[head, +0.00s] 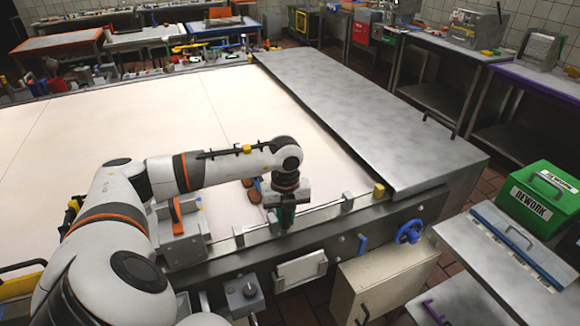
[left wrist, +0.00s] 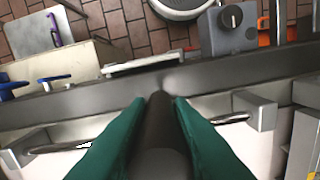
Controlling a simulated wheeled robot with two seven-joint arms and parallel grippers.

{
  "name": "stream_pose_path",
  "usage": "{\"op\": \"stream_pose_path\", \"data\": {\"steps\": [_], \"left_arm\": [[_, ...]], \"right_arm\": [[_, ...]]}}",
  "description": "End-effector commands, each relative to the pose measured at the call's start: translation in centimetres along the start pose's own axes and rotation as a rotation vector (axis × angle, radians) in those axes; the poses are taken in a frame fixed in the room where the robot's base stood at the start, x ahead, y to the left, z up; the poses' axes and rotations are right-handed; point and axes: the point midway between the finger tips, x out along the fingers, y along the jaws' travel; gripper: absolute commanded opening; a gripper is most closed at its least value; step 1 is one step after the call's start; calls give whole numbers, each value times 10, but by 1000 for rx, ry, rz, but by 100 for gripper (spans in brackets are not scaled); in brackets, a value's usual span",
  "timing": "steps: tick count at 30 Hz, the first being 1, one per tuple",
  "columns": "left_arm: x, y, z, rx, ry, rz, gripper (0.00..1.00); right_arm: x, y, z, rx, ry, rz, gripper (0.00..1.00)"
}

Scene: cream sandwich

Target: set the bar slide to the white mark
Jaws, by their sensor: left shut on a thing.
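In the left wrist view my left gripper (left wrist: 161,102) is shut on a dark grey upright piece (left wrist: 160,130), which appears to be the bar slide's handle. The silver rail (left wrist: 70,147) runs out on both sides of it, with a square end block (left wrist: 256,112) at right. In the head view the fingers hide most of the held piece. My right gripper is not in view.
A grey metal plate (head: 370,110) lies along the table's right side. A grey block fixture (head: 180,235) is at left. A green box (head: 540,195) stands farther right.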

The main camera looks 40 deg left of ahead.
Motion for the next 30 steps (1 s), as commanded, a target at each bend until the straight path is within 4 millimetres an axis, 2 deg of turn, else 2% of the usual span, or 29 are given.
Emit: {"op": "stream_pose_path", "data": {"steps": [7,8,12,23,26,30], "left_arm": [[-2,0,-2,-3,6,3,0],[-2,0,-2,-3,7,3,22],[-2,0,-2,-3,6,3,41],[-6,1,-1,-2,4,4,41],[-18,1,-2,-1,6,6,41],[-47,1,-2,-1,8,8,41]], "right_arm": [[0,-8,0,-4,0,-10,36],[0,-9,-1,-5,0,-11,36],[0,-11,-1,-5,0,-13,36],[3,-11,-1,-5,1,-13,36],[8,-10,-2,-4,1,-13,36],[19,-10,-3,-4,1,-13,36]]}}
